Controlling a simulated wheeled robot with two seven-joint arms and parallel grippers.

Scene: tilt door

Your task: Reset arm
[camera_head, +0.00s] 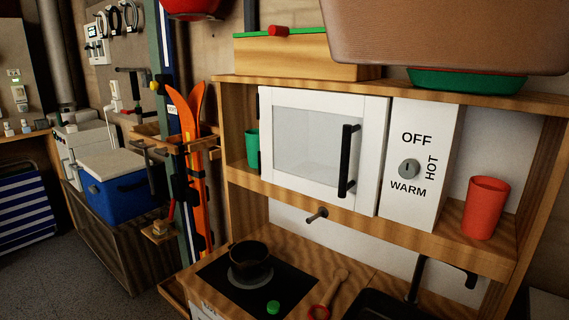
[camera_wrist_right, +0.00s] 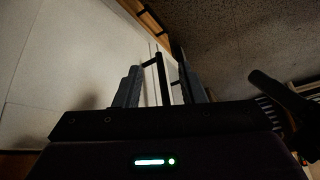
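In the head view a white-framed door with a glass pane (camera_head: 316,140) fronts the toy kitchen's upper cabinet. It looks shut. Its black vertical handle (camera_head: 348,161) is free, with no gripper on it. Neither gripper shows in the head view. In the right wrist view my right gripper (camera_wrist_right: 160,85) has its two dark fingers apart. A dark bar like a handle (camera_wrist_right: 160,78) appears between or beyond the fingers, in front of a pale panel; I cannot tell whether they touch it. My left gripper is in neither view.
A white dial box (camera_head: 420,155) and a red cup (camera_head: 485,208) stand right of the door. A green cup (camera_head: 252,148) is at its left. Below are a dark pot (camera_head: 250,260), a spoon (camera_head: 328,294) and a tap (camera_head: 418,278). A blue cooler (camera_head: 118,182) stands left.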

